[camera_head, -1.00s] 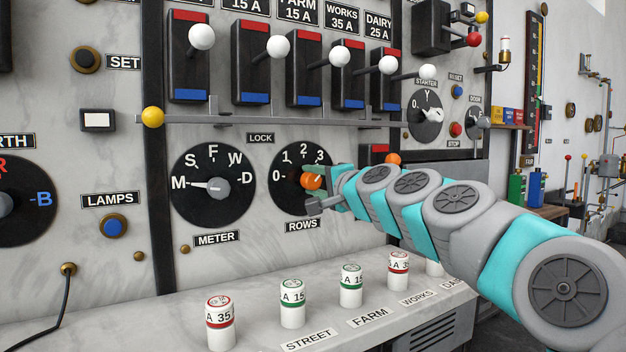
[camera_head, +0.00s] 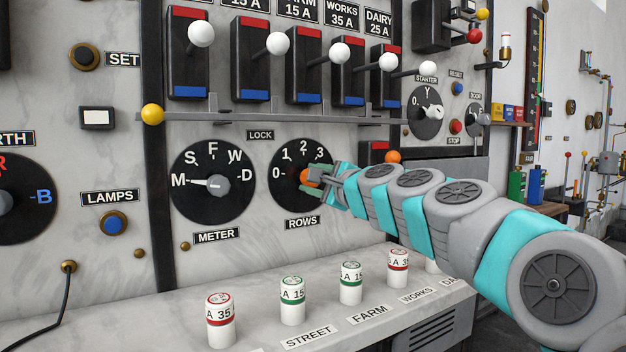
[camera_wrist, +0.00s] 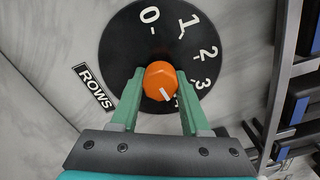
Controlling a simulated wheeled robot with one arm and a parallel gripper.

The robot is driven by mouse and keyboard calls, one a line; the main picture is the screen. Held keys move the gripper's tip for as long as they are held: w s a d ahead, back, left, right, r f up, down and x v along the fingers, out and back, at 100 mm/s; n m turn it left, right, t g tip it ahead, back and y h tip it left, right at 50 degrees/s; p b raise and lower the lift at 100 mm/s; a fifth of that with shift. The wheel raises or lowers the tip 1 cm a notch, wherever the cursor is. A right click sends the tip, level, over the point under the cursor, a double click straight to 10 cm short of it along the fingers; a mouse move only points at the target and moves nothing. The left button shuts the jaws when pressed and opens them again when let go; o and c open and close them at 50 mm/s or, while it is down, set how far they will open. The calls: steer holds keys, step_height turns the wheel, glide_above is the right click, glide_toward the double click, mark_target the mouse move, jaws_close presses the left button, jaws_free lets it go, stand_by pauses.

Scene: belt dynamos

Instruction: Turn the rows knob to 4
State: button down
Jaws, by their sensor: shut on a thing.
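The rows knob is orange (camera_head: 314,175) and sits on a round black dial (camera_head: 283,195) marked 0, 1, 2, 3 in white; my gripper partly hides the dial's right side. In the wrist view the knob (camera_wrist: 161,78) fills the space between the green fingers of my gripper (camera_wrist: 160,92), which is shut on it. The knob's white mark points down and slightly right there, past the 3, toward a numeral mostly hidden by the right finger. A ROWS label (camera_wrist: 94,87) is beside the dial.
The meter dial (camera_head: 213,182) is left of the rows dial. A horizontal bar (camera_head: 260,122) with a yellow ball end runs above it, under several white-knobbed levers. Below, a ledge (camera_head: 255,312) carries several white fuses. An orange ball (camera_head: 393,157) is close above my wrist.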

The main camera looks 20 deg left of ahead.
stand_by(0.4)
steer(key=shift+c, duration=1.9)
jaws_free()
steer(key=b+v, duration=0.1)
steer(key=v, duration=0.6)
steer(key=shift+s+d, duration=0.25)
steer(key=shift+d, duration=0.05)
